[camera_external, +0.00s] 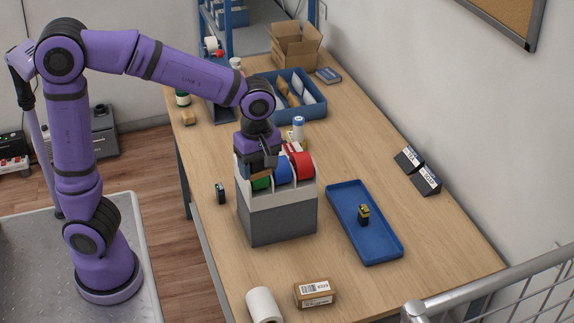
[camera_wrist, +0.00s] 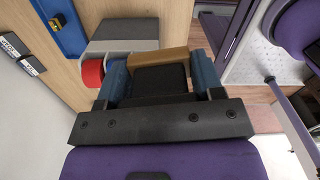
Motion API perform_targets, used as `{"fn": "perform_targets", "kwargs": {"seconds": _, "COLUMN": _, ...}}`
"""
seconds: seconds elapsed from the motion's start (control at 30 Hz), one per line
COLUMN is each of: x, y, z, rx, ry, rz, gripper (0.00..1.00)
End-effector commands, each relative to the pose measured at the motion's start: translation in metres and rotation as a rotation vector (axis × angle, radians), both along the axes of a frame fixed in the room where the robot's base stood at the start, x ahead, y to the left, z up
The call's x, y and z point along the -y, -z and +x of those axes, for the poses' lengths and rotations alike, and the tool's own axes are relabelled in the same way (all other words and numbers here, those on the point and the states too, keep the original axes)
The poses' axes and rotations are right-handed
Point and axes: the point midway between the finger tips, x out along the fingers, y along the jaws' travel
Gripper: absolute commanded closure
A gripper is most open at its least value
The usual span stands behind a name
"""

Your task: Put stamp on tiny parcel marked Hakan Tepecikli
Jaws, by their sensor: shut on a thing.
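My gripper (camera_external: 259,167) is above the grey tape dispenser (camera_external: 278,218), at its left end. In the wrist view my gripper (camera_wrist: 162,70) is shut on a small brown cardboard parcel (camera_wrist: 158,59), its blue fingers on either side. A small black and brass stamp (camera_external: 363,215) stands in the blue tray (camera_external: 385,246) right of the dispenser. It shows in the wrist view too (camera_wrist: 58,20).
Green, blue and red tape rolls (camera_external: 300,166) sit in the dispenser. A labelled brown box (camera_external: 315,293) and a white roll (camera_external: 263,304) lie in front. A small dark item (camera_external: 221,193) stands left of the dispenser. Two black signs (camera_external: 427,181) are at right. A blue bin (camera_external: 312,106) stands behind.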

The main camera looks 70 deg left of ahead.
Motion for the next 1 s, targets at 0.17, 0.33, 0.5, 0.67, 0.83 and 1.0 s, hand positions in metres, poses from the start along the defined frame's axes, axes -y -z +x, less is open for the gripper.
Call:
{"fn": "perform_targets", "kwargs": {"seconds": 0.17, "x": 0.037, "y": 0.002, "z": -0.023, "rx": 0.002, "ry": 0.100, "rz": 0.003, "gripper": 0.62}}
{"fn": "perform_targets", "kwargs": {"seconds": 0.33, "x": 0.061, "y": 0.004, "z": -0.042, "rx": 0.005, "ry": 0.172, "rz": 0.006, "gripper": 0.62}}
{"fn": "perform_targets", "kwargs": {"seconds": 0.5, "x": 0.068, "y": 0.030, "z": -0.048, "rx": 0.000, "ry": 0.193, "rz": 0.010, "gripper": 0.62}}
{"fn": "perform_targets", "kwargs": {"seconds": 0.67, "x": 0.068, "y": 0.072, "z": -0.048, "rx": -0.001, "ry": 0.191, "rz": 0.010, "gripper": 0.62}}
{"fn": "perform_targets", "kwargs": {"seconds": 0.83, "x": 0.067, "y": 0.122, "z": -0.048, "rx": -0.002, "ry": 0.191, "rz": 0.011, "gripper": 0.62}}
{"fn": "perform_targets", "kwargs": {"seconds": 1.0, "x": 0.066, "y": 0.178, "z": -0.048, "rx": -0.003, "ry": 0.188, "rz": 0.012, "gripper": 0.62}}
